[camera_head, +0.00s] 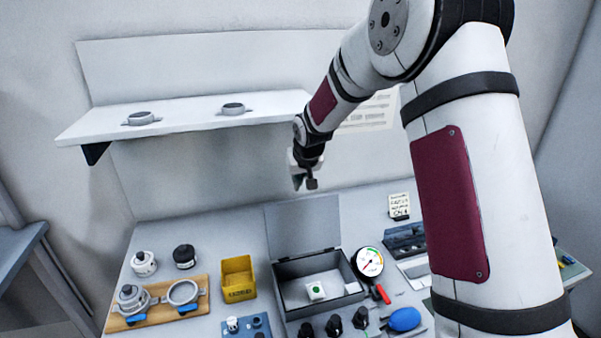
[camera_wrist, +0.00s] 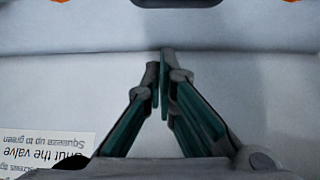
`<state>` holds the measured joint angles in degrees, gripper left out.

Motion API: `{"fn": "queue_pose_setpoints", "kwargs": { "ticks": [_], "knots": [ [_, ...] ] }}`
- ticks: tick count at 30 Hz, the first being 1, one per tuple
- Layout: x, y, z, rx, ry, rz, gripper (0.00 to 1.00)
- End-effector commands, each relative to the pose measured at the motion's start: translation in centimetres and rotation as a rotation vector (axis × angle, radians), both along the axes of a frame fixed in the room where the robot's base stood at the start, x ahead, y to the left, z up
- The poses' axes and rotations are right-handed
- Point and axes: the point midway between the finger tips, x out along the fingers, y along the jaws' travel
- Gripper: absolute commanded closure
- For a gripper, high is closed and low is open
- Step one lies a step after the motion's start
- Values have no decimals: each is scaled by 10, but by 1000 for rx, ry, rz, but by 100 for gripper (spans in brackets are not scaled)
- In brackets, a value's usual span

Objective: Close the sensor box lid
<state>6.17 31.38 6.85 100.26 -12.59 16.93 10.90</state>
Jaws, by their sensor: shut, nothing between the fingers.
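The sensor box (camera_head: 336,301) stands on the bench in the head view, a dark grey open-topped box. Its lid (camera_head: 302,228) stands raised, near upright, at the back edge of the box. A small white piece with a green dot (camera_head: 316,290) lies inside on the light floor. My gripper (camera_head: 311,184) is above the raised lid, apart from it as seen. In the wrist view my gripper (camera_wrist: 162,75) has its fingertips together with nothing held. The box and lid do not show in the wrist view.
A yellow bin (camera_head: 238,279) stands left of the box, and a pressure gauge (camera_head: 369,262) with a red handle stands right. Several dark knobs (camera_head: 334,325) are in front. A wall shelf (camera_head: 185,119) holds two round fittings. A wooden board (camera_head: 150,313) with clamps lies at left.

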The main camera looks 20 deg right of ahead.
Motion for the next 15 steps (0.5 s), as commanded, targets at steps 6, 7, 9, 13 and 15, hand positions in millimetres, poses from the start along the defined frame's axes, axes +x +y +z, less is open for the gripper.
{"fn": "queue_pose_setpoints", "kwargs": {
  "ticks": [6,7,9,13,15],
  "knots": [
    [0,-1,-19,-1,1,-1,100],
    [-4,0,-18,-1,1,-1,100],
    [-13,0,-17,-1,1,-1,100],
    [-23,0,-17,0,1,0,100],
    [-25,1,-17,0,1,0,100]
  ]
}}
